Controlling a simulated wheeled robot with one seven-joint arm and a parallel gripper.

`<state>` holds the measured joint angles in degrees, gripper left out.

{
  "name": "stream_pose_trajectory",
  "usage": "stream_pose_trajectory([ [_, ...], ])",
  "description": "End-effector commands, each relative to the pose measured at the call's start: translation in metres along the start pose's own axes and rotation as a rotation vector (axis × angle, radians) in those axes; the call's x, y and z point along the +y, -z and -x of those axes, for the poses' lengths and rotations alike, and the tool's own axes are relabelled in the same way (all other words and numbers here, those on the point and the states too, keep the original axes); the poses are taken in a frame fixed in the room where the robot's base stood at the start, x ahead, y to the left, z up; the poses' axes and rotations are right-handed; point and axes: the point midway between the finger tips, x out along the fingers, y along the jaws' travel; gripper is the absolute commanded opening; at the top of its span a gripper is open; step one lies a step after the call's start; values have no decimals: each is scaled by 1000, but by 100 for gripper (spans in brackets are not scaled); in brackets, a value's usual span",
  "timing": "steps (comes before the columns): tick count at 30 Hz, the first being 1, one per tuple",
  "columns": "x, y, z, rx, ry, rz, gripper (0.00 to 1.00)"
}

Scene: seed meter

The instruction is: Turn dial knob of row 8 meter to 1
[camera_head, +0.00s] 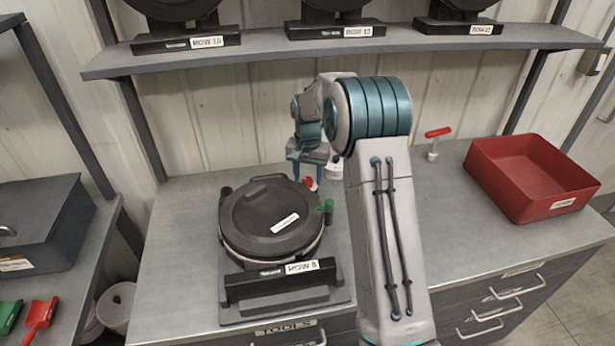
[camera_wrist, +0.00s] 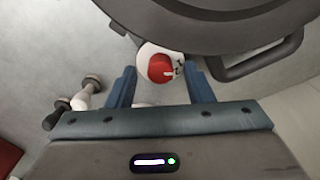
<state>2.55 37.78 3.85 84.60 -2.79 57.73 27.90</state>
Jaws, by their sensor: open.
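The row 8 meter (camera_head: 268,222) stands on the bench, a round black body with a lid, on a base with a "ROW 8" label (camera_head: 302,267). Its red dial knob (camera_head: 309,184) shows at the meter's back right; in the wrist view the red knob (camera_wrist: 159,68) sits on a white dial with dark marks, partly unreadable. My gripper (camera_head: 308,171) is open, pointing down above the knob. In the wrist view the blue fingers (camera_wrist: 160,76) stand on either side of the knob, apparently apart from it. Whether they are level with it is unclear.
A red bin (camera_head: 527,178) and a red-handled tool (camera_head: 435,139) are on the right. The shelf (camera_head: 330,46) above holds other meters. A black-and-white object (camera_wrist: 78,100) lies left in the wrist view.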

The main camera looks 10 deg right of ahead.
Motion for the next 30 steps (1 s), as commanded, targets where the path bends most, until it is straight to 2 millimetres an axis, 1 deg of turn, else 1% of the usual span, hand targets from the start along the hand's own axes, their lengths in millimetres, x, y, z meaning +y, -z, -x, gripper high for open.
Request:
stream_pose_trajectory([
  [6,0,1,36,5,2,0,47],
  [12,0,0,62,3,0,0,47],
  [16,0,0,68,1,0,0,47],
  [25,1,-1,69,2,0,2,47],
  [28,3,-7,77,10,3,13,47],
  [30,7,-16,86,21,6,27,47],
])
